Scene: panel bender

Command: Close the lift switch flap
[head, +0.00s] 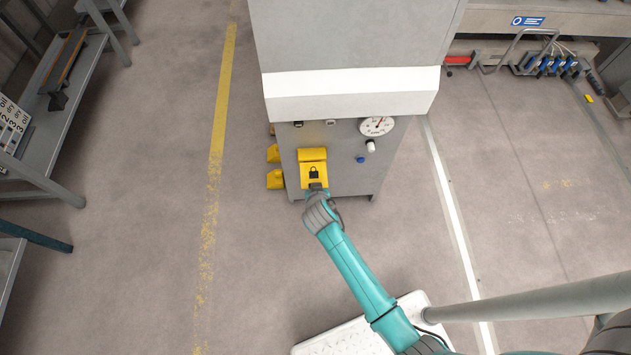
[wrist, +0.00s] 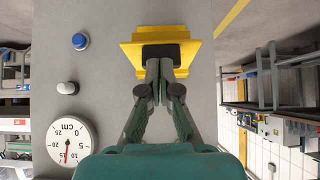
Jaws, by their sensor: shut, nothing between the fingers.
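In the wrist view the yellow flap (wrist: 184,49) shows just beyond my fingertips. My gripper (head: 318,187) is at the flap's lower edge in the head view. In the wrist view my gripper (wrist: 160,66) is shut and empty, its fingertips together in front of the yellow. I cannot tell whether they touch it, or how far the flap is tilted. The switch behind it is hidden.
A round dial gauge (head: 377,126), a white knob (head: 370,146) and a blue button (head: 360,160) are on the cabinet right of the flap. Yellow blocks (head: 274,179) stick out at its left side.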

